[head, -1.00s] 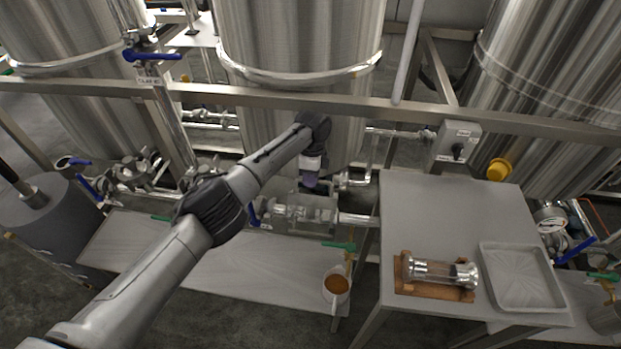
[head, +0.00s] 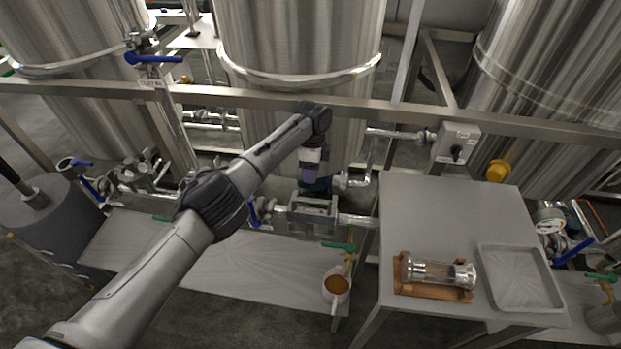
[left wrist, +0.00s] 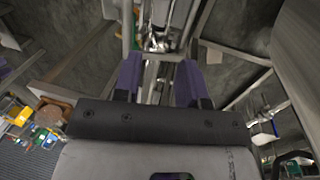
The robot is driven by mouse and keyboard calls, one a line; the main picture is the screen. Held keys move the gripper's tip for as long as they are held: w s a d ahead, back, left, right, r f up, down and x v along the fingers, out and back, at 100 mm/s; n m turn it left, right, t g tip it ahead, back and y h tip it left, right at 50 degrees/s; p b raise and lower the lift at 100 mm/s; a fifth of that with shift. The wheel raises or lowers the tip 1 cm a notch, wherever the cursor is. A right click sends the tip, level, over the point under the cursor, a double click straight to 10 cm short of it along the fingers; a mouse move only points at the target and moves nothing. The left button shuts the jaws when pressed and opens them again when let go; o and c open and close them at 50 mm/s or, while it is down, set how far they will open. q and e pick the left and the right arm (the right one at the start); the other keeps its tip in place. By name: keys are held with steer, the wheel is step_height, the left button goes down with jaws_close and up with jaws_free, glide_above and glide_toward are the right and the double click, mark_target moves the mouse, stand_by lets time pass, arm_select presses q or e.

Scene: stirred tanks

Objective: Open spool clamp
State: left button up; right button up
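My left gripper (head: 316,186) points down over the steel pipe line in front of the middle tank. In the left wrist view its two purple fingers (left wrist: 159,72) stand apart with nothing held between them. A steel pipe with a shiny fitting (left wrist: 157,42) shows in the gap and beyond the fingertips. In the head view a steel fitting (head: 313,212) on this line lies just below the gripper, partly hidden by it. I cannot tell which part is the spool clamp, or whether the fingers touch it. My right gripper is not in view.
A side table (head: 430,215) at right bears a glass-tube spool (head: 435,271) on a wooden cradle (head: 432,291) and an empty tray (head: 545,300). A frame rail (head: 400,108) crosses behind my arm.

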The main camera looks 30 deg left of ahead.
arm_select(q)
step_height(320, 180, up, 10)
steer(key=w+p, duration=0.1)
steer(key=w, duration=0.1)
steer(key=shift+a, duration=0.3)
stand_by(0.4)
